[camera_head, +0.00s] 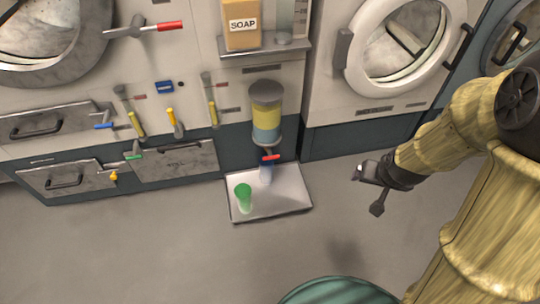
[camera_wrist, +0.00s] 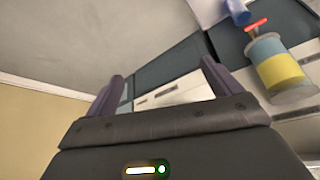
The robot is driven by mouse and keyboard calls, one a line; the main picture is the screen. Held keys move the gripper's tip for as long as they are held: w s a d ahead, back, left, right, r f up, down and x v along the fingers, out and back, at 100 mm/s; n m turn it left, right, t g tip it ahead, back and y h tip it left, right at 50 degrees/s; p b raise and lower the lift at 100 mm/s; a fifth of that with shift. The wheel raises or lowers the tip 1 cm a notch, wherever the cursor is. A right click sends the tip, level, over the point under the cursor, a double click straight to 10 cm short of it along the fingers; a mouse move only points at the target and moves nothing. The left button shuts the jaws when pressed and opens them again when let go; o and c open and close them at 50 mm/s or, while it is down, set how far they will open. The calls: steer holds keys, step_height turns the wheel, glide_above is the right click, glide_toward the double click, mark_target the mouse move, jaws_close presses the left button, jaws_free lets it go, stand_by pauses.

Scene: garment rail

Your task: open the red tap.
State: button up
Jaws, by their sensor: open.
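The red tap (camera_head: 270,157) is a small red handle at the bottom of a clear dispenser (camera_head: 266,112) with yellow and blue layers, mounted on the machine front. In the wrist view the red tap (camera_wrist: 257,24) shows at upper right, with the picture turned so the dispenser (camera_wrist: 280,66) lies below it. My gripper (camera_head: 367,191) is to the right of the tap, apart from it, over the floor. In the wrist view my gripper (camera_wrist: 162,85) has its two fingers spread with nothing between them.
A red-handled lever (camera_head: 168,26) and several coloured levers are on the left panel. A soap box (camera_head: 242,25) sits on a shelf (camera_head: 262,51). Floor around the tray is clear.

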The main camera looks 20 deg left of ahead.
steer(key=w+a+f+n+t+b, duration=0.1)
steer(key=w+a+f+t+b, duration=0.2)
steer(key=w+a+f, duration=0.5)
steer(key=n+t+y+b, duration=0.7)
steer(key=n+y+b, duration=0.1)
steer(key=n+y, duration=0.1)
glide_toward(270, 155)
steer(key=v, duration=0.2)
steer(key=f+v, duration=0.1)
steer(key=v, duration=0.2)
steer(key=shift+w+d, duration=0.1)
steer(key=shift+d, duration=0.05)
steer(key=b+x, duration=0.8)
steer(key=x, duration=0.8)
steer(key=shift+f, duration=0.1)
steer(key=shift+w+a+b, duration=0.3)
steer(key=shift+w+a, duration=0.05)
steer(key=shift+w, duration=0.25)
